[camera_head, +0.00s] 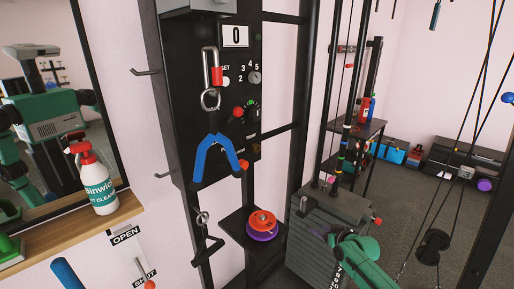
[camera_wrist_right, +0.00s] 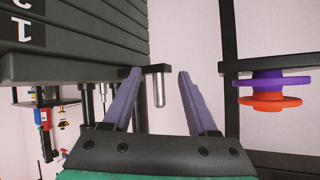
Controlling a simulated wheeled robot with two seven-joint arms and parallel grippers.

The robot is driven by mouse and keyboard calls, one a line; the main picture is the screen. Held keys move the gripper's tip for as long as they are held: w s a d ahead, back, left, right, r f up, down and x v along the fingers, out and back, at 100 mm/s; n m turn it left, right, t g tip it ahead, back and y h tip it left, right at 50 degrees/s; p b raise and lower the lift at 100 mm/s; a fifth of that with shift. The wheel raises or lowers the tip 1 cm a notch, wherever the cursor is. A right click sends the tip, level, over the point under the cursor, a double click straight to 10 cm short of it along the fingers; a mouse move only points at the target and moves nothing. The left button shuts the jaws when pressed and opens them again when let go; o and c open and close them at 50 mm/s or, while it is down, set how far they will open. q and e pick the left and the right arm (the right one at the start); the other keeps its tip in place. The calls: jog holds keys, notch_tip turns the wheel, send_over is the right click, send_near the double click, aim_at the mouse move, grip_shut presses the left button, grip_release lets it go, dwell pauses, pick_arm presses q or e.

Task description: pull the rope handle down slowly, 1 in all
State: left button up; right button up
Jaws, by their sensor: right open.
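A metal pin (camera_wrist_right: 159,90) shows beyond the gap. The rope handle does not show there. My left gripper is not in view.
The grey weight stack (camera_head: 318,240) stands close to my right gripper. Orange and purple discs (camera_head: 263,220) lie on a small black shelf (camera_head: 238,221) left of it. A spray bottle (camera_head: 95,180) stands on the wooden ledge (camera_head: 75,230). Cables and a black pulley (camera_head: 433,245) are at right.

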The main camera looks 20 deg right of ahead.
jog(key=w+a+r+n+t+y+b, duration=0.1)
jog(key=w+a+r+t+y, duration=0.15)
jog(key=r, duration=0.75)
jog(key=w+a+r+n+t+y+b, duration=0.1)
jog(key=w+a+r, duration=0.15)
jog(key=r, duration=0.75)
jog(key=w+a+r+n+t+y+b, duration=0.1)
jog(key=a+r+n+y, duration=0.15)
jog(key=r, duration=0.85)
jog(key=s+a+r+y, duration=0.2)
jog(key=a+r, duration=0.3)
jog(key=r, duration=0.1)
jog(key=n+g+y+p, duration=0.45)
jog(key=n+p, duration=0.25)
jog(key=p, duration=0.8)
send_near(216, 123)
jog(key=shift+t+y, duration=0.45)
jog(key=shift+t, duration=0.05)
jog(key=x, duration=0.4)
jog(key=f+x, duration=0.1)
jog(key=x, duration=0.1)
jog(key=p+x, duration=0.3)
jog(key=x, duration=0.1)
jog(key=shift+w+f, duration=0.1)
jog(key=shift+f, duration=0.05)
jog(key=shift+w+a+f+p, duration=0.15)
jog(key=shift+w+a+p, duration=0.1)
jog(key=shift+p, duration=0.15)
jog(key=shift+f, duration=0.1)
